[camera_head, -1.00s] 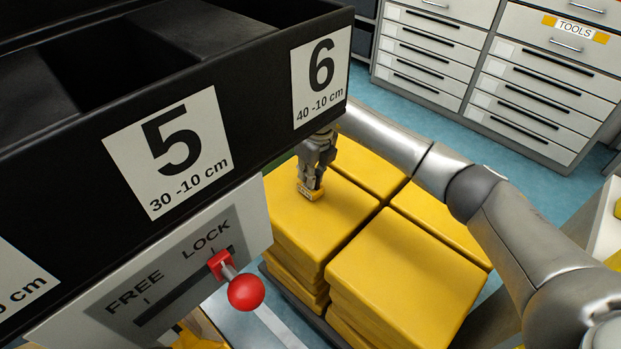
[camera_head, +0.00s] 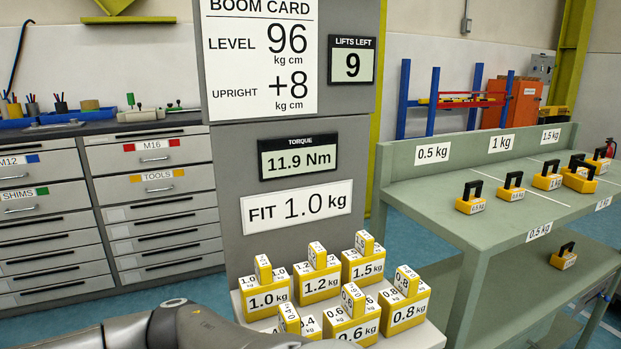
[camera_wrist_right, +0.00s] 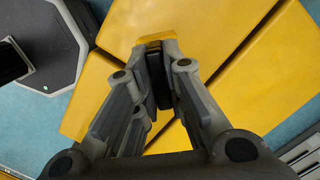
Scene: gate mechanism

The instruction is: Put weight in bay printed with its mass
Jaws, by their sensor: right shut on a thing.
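My right gripper (camera_wrist_right: 155,46) is in the right wrist view, shut on a small weight (camera_wrist_right: 152,41) above yellow slabs. Little of the weight shows and its mass is not readable. In the head view, a green rack (camera_head: 415,180) has bays headed 0.5 kg (camera_head: 433,153), 1 kg (camera_head: 502,143) and 1.5 kg (camera_head: 550,135), split by white lines. Several yellow weights with black handles stand in it, one (camera_head: 470,204) in the 0.5 kg bay. Another weight (camera_head: 563,260) sits on the lower shelf. My left gripper is not in view.
Yellow slabs (camera_wrist_right: 225,30) lie under my right gripper. In the head view, yellow blocks marked 1.0 (camera_head: 266,300), 1.2 and other masses crowd a pale ledge below a grey panel (camera_head: 225,165) reading FIT 1.0 kg. Drawer cabinets (camera_head: 165,210) stand at left.

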